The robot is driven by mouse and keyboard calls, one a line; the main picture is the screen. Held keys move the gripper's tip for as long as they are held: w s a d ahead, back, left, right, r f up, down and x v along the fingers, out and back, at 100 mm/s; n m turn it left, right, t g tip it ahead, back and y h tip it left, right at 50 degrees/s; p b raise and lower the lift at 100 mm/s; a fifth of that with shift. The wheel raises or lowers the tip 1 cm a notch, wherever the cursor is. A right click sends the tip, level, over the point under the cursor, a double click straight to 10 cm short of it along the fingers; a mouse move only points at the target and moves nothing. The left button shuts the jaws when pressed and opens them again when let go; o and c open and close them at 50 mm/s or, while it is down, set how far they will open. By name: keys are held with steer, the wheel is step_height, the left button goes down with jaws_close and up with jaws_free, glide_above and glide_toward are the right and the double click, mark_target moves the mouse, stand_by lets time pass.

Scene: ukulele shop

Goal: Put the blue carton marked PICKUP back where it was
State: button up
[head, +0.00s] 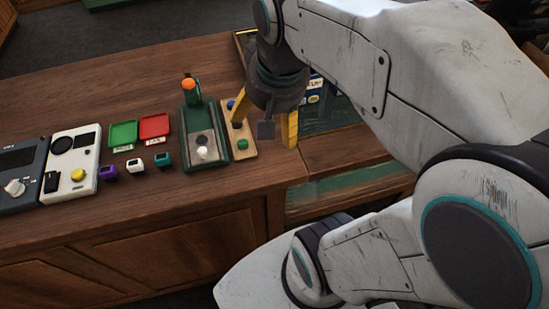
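My gripper (265,133) hangs over the counter near the right end of the row of goods. Its two yellow fingers are spread apart, and I see no carton between them. A small dark grey block shows between the fingers and seems to be part of the gripper. I cannot make out a blue carton marked PICKUP. Small blue and pale labelled items (314,84) show behind my gripper, in or on a glass-topped case (335,118). Their lettering is too small to read surely, and my arm hides part of that area.
On the wooden counter (150,75) stand a dark device (20,160), a white device (82,140), a green tray (123,134), a red tray (154,128), small purple, white and teal items, a green fixture (191,120) and a wooden peg board (242,151). The back left counter is clear.

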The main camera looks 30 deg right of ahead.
steer(key=s+a+f+n, duration=0.3)
steer(key=s+f+n, duration=0.1)
steer(key=s+n, duration=0.1)
steer(key=shift+s+f+t, duration=0.2)
steer(key=shift+s+t, duration=0.2)
steer(key=shift+s, duration=0.35)
steer(key=shift+d, duration=0.1)
